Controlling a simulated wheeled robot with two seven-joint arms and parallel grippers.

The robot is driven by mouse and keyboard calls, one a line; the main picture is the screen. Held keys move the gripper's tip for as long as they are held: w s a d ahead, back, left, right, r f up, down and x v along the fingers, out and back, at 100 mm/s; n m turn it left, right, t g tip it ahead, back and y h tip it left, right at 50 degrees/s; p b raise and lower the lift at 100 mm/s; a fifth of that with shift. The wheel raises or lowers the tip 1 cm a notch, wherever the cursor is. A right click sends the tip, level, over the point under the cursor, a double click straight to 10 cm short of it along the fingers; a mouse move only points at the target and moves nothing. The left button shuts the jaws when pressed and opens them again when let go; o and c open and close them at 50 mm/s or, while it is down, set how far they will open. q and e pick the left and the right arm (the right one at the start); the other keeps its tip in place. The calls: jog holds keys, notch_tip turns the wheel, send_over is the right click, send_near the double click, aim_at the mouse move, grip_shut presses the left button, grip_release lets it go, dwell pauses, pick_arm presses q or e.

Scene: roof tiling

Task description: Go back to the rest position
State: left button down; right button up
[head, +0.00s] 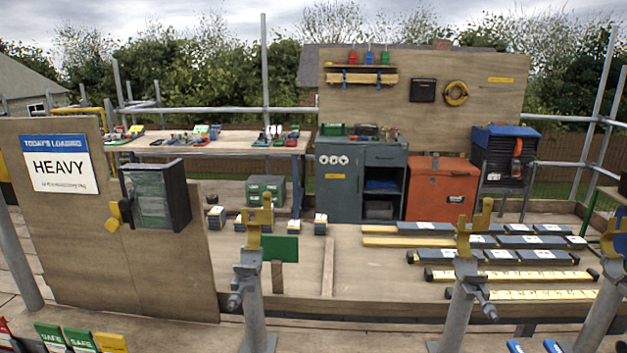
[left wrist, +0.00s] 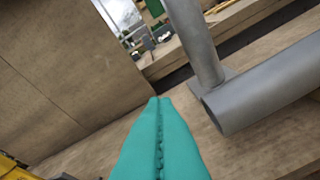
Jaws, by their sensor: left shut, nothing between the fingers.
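My left gripper (left wrist: 158,100) shows in the left wrist view as two teal fingers pressed together along their length, with nothing between them. Its tips point at a bare wooden board floor, close to a grey metal tube (left wrist: 265,88) and a post (left wrist: 195,40) on the right of that view. I cannot make out my left gripper in the head view. My right gripper is in neither view.
In the head view, a plywood board (head: 140,270) with a "HEAVY" sign (head: 60,165) stands at the left. Grey posts with yellow forked tops (head: 258,215) stand along the front. Behind are a grey cabinet (head: 340,180), an orange chest (head: 440,190) and dark and yellow strips (head: 515,275).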

pick_arm(q)
jog(key=s+d+f+n+g, duration=0.2)
jog(key=s+f+g, duration=0.3)
jog(key=s, duration=1)
jog(key=s+d+f+n+g, duration=0.1)
jog(key=s+f+n+g, duration=0.15)
jog(key=s+g, duration=0.85)
jog(key=s+f+t, duration=0.2)
jog(key=s+f, duration=0.1)
jog(key=f, duration=1)
jog(key=s+f+t, duration=0.1)
jog(key=s+f, duration=0.2)
jog(key=f, duration=1.1)
jog(key=s+a+f+g, duration=0.1)
jog(key=s+a+f, duration=0.1)
jog(key=s+f, duration=1.2)
jog(key=shift+s+a+y, duration=0.25)
jog(key=shift+s+y, duration=0.15)
jog(key=shift+s, duration=0.4)
jog(key=c, duration=2.1)
grip_release()
jog(key=shift+f, duration=0.1)
